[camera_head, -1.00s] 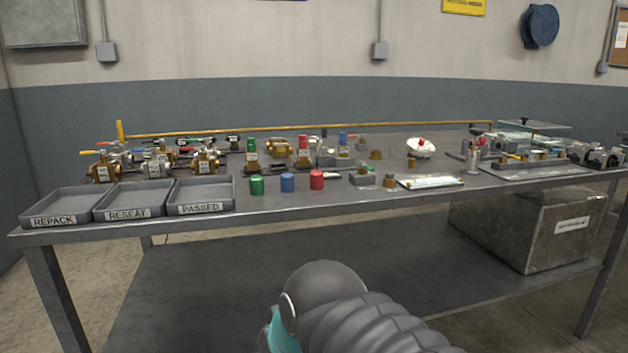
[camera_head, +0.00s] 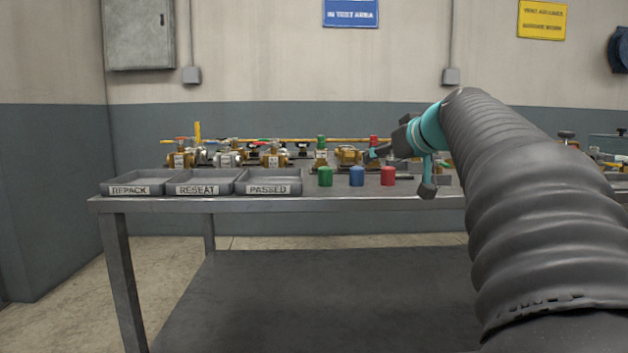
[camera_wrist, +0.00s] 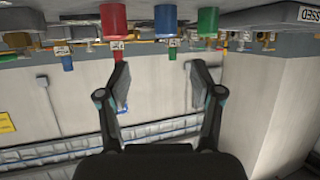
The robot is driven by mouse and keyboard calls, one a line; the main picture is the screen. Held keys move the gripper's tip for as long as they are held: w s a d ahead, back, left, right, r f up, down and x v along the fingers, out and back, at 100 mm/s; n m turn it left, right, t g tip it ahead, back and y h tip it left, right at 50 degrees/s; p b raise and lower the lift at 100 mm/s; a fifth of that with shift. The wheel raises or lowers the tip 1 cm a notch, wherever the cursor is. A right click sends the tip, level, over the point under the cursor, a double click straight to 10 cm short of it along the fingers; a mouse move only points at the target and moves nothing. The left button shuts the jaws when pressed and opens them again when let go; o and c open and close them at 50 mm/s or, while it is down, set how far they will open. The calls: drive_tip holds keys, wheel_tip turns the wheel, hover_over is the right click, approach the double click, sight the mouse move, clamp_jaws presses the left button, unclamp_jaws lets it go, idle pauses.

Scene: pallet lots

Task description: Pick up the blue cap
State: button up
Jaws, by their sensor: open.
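The blue cap (camera_head: 357,177) is a small cylinder standing near the front edge of the bench, between a green cap (camera_head: 325,177) on the left and a red cap (camera_head: 388,176) on the right. My gripper (camera_head: 402,170) is open and empty, in front of the bench just right of the red cap in the head view. In the wrist view, which looks upside down, the blue cap (camera_wrist: 165,21) shows at the top, beyond my spread fingers (camera_wrist: 160,73) and roughly in line with the gap between them. Nothing touches it.
Three labelled trays, REPACK (camera_head: 139,183), RESEAT (camera_head: 205,183) and PASSED (camera_head: 268,183), sit at the bench's left front. Several valves stand behind the caps, some with coloured tops. My arm hides the bench's right part. The bench (camera_head: 290,205) front edge runs close before the caps.

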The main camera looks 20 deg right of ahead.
sight(360, 170)
drive_tip(key=x, duration=0.6)
drive_tip(key=shift+a+f, duration=0.1)
drive_tip(key=shift+a+f+x, duration=0.1)
drive_tip(key=shift+a+x, duration=0.05)
drive_tip(key=shift+x, duration=0.75)
drive_tip(key=shift+a+f+x, duration=0.1)
drive_tip(key=shift+f+x, duration=0.05)
drive_tip(key=shift+x, duration=0.8)
drive_tip(key=shift+a+f+x, duration=0.1)
drive_tip(key=shift+a+x, duration=0.05)
drive_tip(key=shift+x, duration=0.75)
drive_tip(key=shift+s, duration=0.2)
clamp_jaws()
